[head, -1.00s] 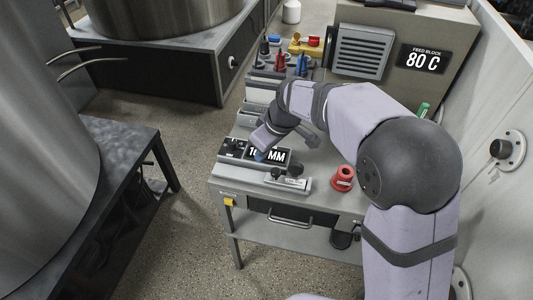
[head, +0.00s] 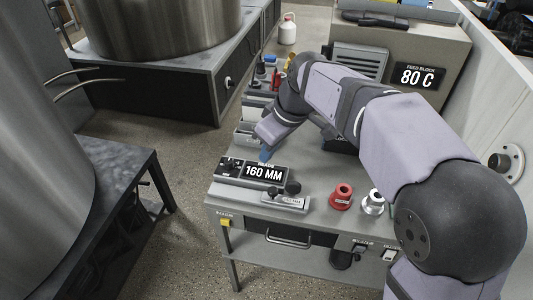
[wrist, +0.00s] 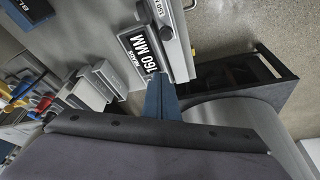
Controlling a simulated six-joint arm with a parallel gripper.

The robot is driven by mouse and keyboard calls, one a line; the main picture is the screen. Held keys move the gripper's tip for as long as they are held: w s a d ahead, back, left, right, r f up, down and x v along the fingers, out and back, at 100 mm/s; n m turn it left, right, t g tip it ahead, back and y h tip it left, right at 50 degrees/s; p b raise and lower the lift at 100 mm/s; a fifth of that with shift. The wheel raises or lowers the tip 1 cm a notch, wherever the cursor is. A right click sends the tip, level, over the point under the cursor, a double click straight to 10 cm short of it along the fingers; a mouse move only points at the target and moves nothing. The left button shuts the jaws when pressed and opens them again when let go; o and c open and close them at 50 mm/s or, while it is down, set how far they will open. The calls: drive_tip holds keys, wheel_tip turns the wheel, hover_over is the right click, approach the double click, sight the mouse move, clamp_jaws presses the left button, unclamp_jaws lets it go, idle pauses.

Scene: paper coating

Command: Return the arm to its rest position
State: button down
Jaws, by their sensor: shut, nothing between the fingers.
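My arm reaches in from the lower right in the head view, bent over the grey workbench (head: 230,200). My gripper (head: 265,154) has blue fingertips and points down just behind the black panel (head: 264,173) reading 160 MM. In the wrist view the gripper (wrist: 160,88) is shut and empty, its blue fingers together beside the same panel (wrist: 142,50). I cannot tell the exact gap between fingertips and bench.
A red spool-like part (head: 342,196) and a silver one (head: 374,203) stand right of a small gauge block (head: 285,201). Behind are coloured tools (head: 270,72) and a box (head: 428,55) showing 80 C. A wall borders the right; large steel tanks (head: 160,25) stand left.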

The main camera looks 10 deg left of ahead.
idle(0.4)
drive_tip(key=d+f+m, duration=0.1)
drive_tip(key=f+m, duration=0.1)
drive_tip(key=s+d+f+m, duration=0.1)
drive_tip(key=f+m, duration=0.1)
drive_tip(key=f, duration=0.1)
drive_tip(key=s+d+f+m+h, duration=0.1)
drive_tip(key=f, duration=0.1)
drive_tip(key=shift+d+f+m, duration=0.35)
drive_tip(key=shift+m, duration=0.05)
drive_tip(key=s+d+f+m+g+h+p, duration=0.1)
drive_tip(key=s+d+f+m+p, duration=0.15)
drive_tip(key=s+d, duration=0.6)
drive_tip(key=s+d+f+m+g+h+p, duration=0.15)
drive_tip(key=s+d+f, duration=0.25)
drive_tip(key=s+d, duration=0.4)
drive_tip(key=d+r+m+p, duration=0.1)
drive_tip(key=d+r+m, duration=0.1)
drive_tip(key=d, duration=0.4)
drive_tip(key=shift+w+d+r+m+t, duration=0.3)
drive_tip(key=shift+w+r+m+t, duration=0.1)
drive_tip(key=shift+r, duration=0.25)
